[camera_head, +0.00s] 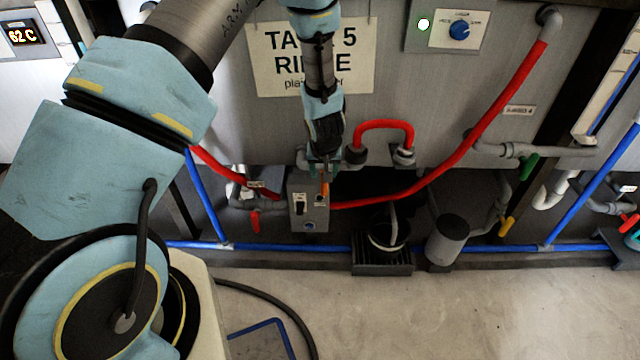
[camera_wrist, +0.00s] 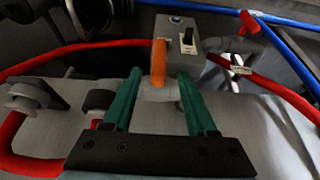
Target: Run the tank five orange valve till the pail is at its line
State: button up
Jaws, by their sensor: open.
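The tank (camera_head: 400,90) labelled "Tank 5 Rinse" stands ahead, its sign partly behind my arm. The orange valve handle (camera_head: 324,189) sits low on the tank front; it also shows in the wrist view (camera_wrist: 159,62). My gripper (camera_head: 324,168) is open at the valve, and its green fingers (camera_wrist: 160,82) lie on either side of the handle's lower end, with no clear contact. The black pail (camera_head: 372,240) stands on a dark slatted stand (camera_head: 383,268) below, with a grey spout reaching down into it. Its line and liquid level cannot be made out.
A grey switch box (camera_head: 309,212) sits right by the valve. Red hoses (camera_head: 437,180) loop around it. A grey cylinder (camera_head: 447,243) stands right of the pail. Green (camera_head: 528,167), yellow (camera_head: 507,226) and red (camera_head: 255,221) handles are nearby. Floor in front is mostly clear.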

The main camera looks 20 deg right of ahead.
jog(key=x, duration=0.6)
jog(key=shift+f, duration=0.2)
grip_shut()
dwell(0.4)
